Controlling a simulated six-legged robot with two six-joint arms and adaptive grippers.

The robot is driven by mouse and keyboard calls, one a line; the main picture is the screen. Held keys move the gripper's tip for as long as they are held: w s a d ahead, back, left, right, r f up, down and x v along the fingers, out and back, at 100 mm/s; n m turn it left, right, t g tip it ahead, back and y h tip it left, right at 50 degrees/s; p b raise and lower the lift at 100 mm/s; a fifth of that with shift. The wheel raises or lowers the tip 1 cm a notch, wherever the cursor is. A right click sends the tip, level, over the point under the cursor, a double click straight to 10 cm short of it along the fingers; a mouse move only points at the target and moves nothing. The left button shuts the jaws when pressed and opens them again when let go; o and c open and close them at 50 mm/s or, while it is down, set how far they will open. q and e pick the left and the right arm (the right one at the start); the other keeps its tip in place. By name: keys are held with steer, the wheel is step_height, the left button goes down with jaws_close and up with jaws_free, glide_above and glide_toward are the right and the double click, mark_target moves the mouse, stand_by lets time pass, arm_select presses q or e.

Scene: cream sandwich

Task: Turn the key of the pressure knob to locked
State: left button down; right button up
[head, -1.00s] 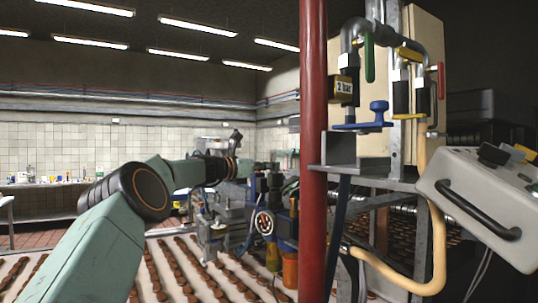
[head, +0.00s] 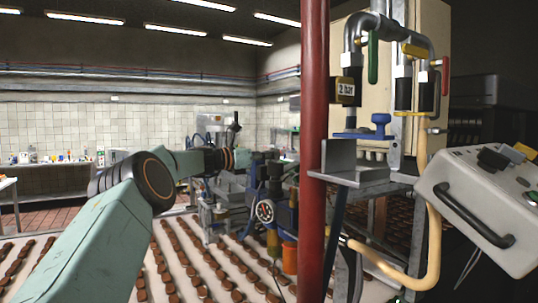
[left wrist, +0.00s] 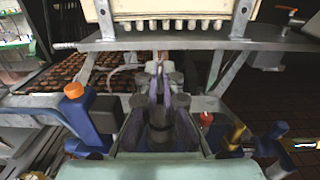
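The "2 bar" label (head: 345,91) sits on a black and yellow fitting under the grey pipes. A blue knob (head: 380,121) stands on a blue base just below it. I cannot make out a key or its position. My left arm reaches from lower left toward the machinery in mid-view. My left gripper (left wrist: 159,78) shows in the left wrist view, its narrow fingers close together at the tips. I cannot tell whether they are shut or hold anything. In the head view it blends into dark machine parts, left of the red post and apart from the knob. My right gripper is out of view.
A red post (head: 315,150) stands between my left arm and the pipes. A grey control box (head: 485,205) with a black handle is at right. A conveyor (head: 120,270) with rows of brown biscuits runs below. A grey bracket (head: 350,170) juts out beneath the knob.

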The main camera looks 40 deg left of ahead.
arm_select(q)
steer(key=shift+w+d+f, duration=0.1)
steer(key=shift+d+f, duration=0.05)
steer(key=shift+f, duration=0.25)
steer(key=c, duration=1.5)
jaws_free()
steer(key=shift+w, duration=0.3)
steer(key=shift+c, duration=0.2)
steer(key=shift+r, duration=0.1)
steer(key=v, duration=1.2)
